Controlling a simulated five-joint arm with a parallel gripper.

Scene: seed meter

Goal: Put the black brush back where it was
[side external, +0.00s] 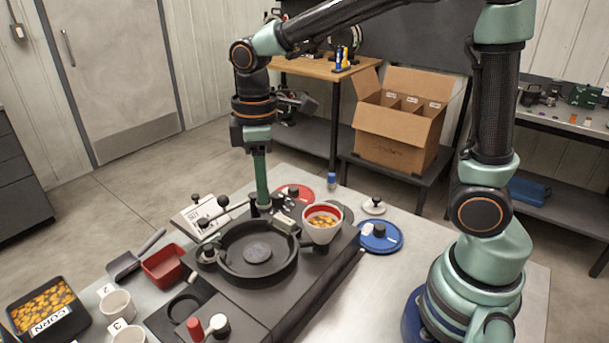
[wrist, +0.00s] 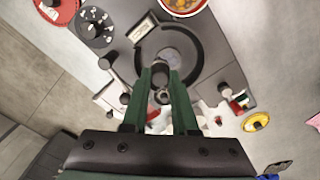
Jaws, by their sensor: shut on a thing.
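My gripper (side external: 263,204) points straight down at the back of the dark seed meter, beside its round black bowl (side external: 242,272). In the wrist view its green fingers (wrist: 161,92) are shut on a small dark piece (wrist: 160,77) that looks like the black brush. Most of that piece is hidden by the fingers; a grey ring shows at its near end. The bowl (wrist: 183,38) shows just beyond the fingertips. In the side external view the fingers hide the held piece, and I cannot tell whether it touches the meter.
A seed-filled hopper (side external: 322,232) stands on the meter's right side. Levers with black knobs (side external: 223,201) rise left of my gripper. A blue lid (side external: 388,243) and red lid (side external: 302,189) lie nearby. A red tray (side external: 163,268), cups and a corn bin (side external: 68,325) crowd the left.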

